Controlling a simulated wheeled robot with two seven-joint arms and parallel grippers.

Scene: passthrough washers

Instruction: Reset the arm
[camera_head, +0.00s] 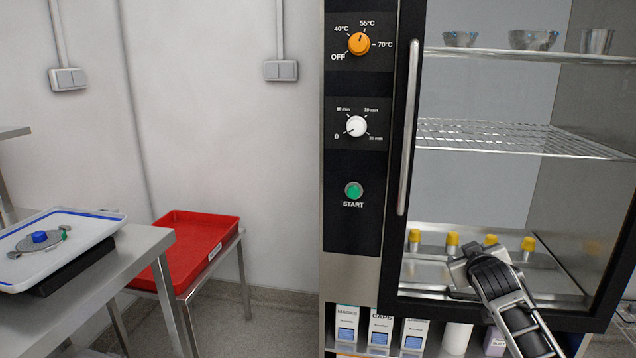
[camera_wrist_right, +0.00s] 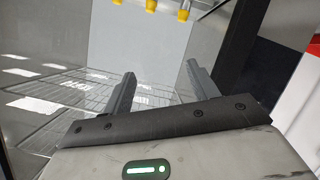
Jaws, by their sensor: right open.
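My right gripper (camera_head: 468,270) is at the lower part of the glass-fronted cabinet (camera_head: 358,225), in front of its bottom level. In the right wrist view the two fingers of this gripper (camera_wrist_right: 159,84) stand wide apart with nothing between them. My right arm comes up from the bottom right of the head view. Several yellow-capped items (camera_head: 452,239) stand in the cabinet's bottom, just beyond the gripper; some yellow ends (camera_wrist_right: 124,4) also show at the top of the right wrist view. My left gripper is not in view.
A long vertical handle (camera_head: 409,125) is left of the gripper. A wire shelf (camera_head: 510,138) and glassware (camera_head: 533,40) are above. Labelled boxes (camera_head: 381,330) stand below. A red tray (camera_head: 190,245) and a table (camera_head: 105,275) with a white tray (camera_head: 85,231) are left.

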